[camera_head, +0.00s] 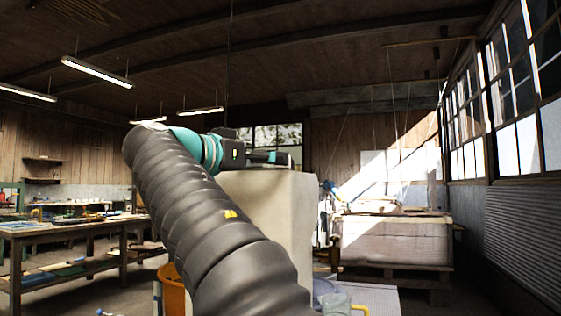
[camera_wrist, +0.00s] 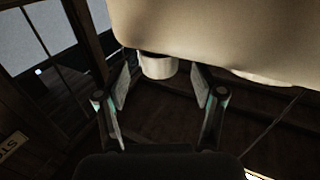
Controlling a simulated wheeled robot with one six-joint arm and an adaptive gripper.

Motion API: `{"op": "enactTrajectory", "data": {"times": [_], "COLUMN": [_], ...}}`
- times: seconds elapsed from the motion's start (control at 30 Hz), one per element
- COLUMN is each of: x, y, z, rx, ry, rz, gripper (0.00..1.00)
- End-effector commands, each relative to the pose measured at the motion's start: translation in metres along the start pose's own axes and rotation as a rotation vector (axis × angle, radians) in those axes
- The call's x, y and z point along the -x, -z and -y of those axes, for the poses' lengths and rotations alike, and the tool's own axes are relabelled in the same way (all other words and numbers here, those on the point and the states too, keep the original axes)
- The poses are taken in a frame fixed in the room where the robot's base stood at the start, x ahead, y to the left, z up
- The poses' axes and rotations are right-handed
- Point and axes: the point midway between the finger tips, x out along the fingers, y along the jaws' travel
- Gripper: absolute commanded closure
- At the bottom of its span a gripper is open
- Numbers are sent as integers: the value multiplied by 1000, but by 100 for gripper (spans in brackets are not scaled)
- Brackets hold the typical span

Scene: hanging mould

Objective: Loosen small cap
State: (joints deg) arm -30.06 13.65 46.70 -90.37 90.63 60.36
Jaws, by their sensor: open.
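A cream mould (camera_head: 275,215) stands upright in the middle of the head view, partly hidden by my dark arm. In the wrist view the mould (camera_wrist: 215,40) fills the top. A small white round cap (camera_wrist: 158,66) sticks out from its edge. My gripper (camera_wrist: 160,72) is open, with one finger to the left of the cap and one to the right. Gaps show between the fingers and the cap. A second, wider white round part (camera_wrist: 262,77) shows at the mould's edge to the right. In the head view my gripper (camera_head: 282,159) is at the mould's top; the caps are hidden there.
A workbench (camera_head: 70,232) with tools stands at the left. An orange bucket (camera_head: 172,290) is partly hidden behind my arm. A pale block on a pallet (camera_head: 395,240) stands at the right, near the windows. A thin vertical line (camera_head: 230,70) hangs from the ceiling above the mould.

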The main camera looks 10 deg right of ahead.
Motion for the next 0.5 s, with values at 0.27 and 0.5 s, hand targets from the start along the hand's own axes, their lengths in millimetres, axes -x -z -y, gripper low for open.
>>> {"op": "enactTrajectory", "data": {"times": [0.27, 0.5], "x": [-34, -39], "y": [0, 0], "z": [-1, 0], "rx": [0, 0], "ry": [-3, -1], "rz": [0, 0], "gripper": [32, 32]}}
